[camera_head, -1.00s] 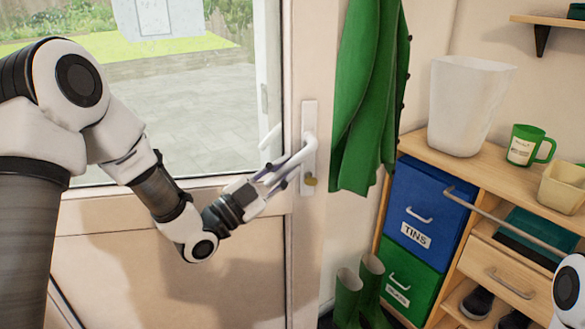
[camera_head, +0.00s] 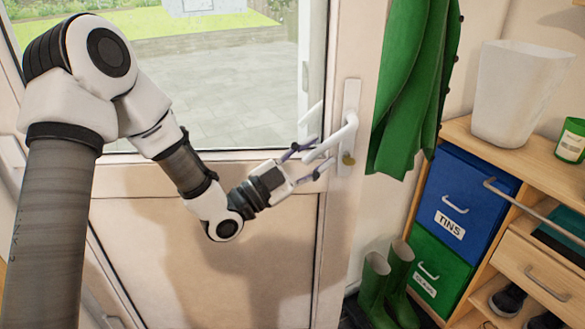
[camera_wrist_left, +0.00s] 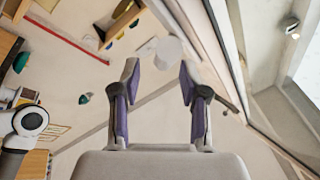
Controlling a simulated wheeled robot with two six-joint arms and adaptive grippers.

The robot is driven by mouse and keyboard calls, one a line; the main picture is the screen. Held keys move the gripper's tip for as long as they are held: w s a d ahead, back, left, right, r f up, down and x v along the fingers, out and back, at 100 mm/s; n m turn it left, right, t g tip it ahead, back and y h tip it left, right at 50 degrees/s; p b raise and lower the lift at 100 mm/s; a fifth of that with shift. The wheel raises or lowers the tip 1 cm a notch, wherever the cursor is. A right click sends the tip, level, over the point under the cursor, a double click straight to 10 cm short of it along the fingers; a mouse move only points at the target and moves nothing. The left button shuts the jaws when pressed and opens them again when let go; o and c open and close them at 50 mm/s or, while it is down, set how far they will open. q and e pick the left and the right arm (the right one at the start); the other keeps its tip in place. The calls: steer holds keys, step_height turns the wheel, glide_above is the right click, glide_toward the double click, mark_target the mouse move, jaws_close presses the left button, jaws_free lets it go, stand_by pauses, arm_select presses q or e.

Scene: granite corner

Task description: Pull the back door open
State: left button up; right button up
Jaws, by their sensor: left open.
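The back door (camera_head: 225,235) has a large glass pane above a pale lower panel. It looks shut, though a small gap would be hard to see. Its white lever handle (camera_head: 336,141) sits on a tall plate at the door's right edge, slanting down to the left, with a brass lock below. My left gripper (camera_head: 308,160) is open at the lever, its two fingers on either side of the lever's free end. In the left wrist view the pale lever end (camera_wrist_left: 170,52) shows just beyond the open fingers; contact cannot be told. My right gripper is not in view.
A green coat (camera_head: 412,90) hangs right of the handle, with green boots (camera_head: 385,285) on the floor below.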

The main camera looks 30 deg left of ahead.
arm_select(q)
steer(key=v, duration=0.9)
steer(key=shift+s, duration=0.25)
steer(key=shift+a, duration=0.1)
